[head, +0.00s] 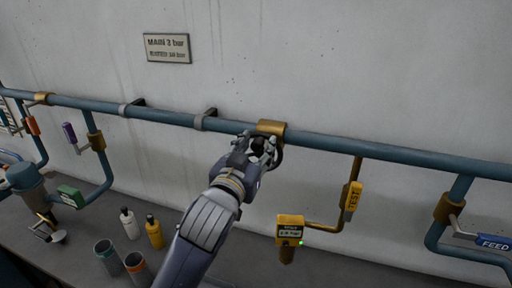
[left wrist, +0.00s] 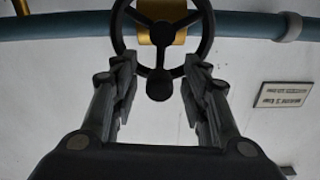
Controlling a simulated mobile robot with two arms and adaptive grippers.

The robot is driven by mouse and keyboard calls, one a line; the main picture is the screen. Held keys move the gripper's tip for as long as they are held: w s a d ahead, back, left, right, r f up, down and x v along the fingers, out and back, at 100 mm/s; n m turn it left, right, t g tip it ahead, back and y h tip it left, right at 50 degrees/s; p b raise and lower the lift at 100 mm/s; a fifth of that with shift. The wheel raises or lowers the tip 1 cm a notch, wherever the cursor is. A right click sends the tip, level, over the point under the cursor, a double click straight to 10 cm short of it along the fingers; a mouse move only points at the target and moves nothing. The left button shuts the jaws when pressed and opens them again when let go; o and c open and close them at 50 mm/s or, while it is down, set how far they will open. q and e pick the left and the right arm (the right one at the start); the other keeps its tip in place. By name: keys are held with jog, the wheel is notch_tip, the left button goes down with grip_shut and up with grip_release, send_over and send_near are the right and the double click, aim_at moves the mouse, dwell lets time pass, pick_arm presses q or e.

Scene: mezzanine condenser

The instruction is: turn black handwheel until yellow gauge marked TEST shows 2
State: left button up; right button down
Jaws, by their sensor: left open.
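The black handwheel (left wrist: 178,62) sits on a brass fitting on the blue pipe. In the head view the brass fitting (head: 271,127) shows, and the wheel (head: 280,157) is mostly hidden behind my left gripper (head: 262,150). In the left wrist view my left gripper (left wrist: 160,88) is open, with its fingers on either side of the wheel's lower part and knob; I cannot tell if they touch it. The yellow gauge (head: 290,231) hangs at lower right with a green light; its digits are too small to read surely. A yellow TEST tag (head: 352,200) hangs beside it. My right gripper is not in view.
The blue pipe (head: 400,152) runs along the wall. A blue FEED handle (head: 485,240) is at right. A purple handle (head: 70,133) and a green box (head: 70,196) are at left. Bottles (head: 154,233) and cups (head: 107,253) stand below. A wall sign (head: 167,48) hangs above.

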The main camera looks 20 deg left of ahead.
pick_arm(q)
jog(key=shift+s+r, duration=0.1)
jog(key=shift+s, duration=0.3)
jog(key=s, duration=0.6)
jog(key=shift+s, duration=0.35)
jog(key=shift+a, duration=0.1)
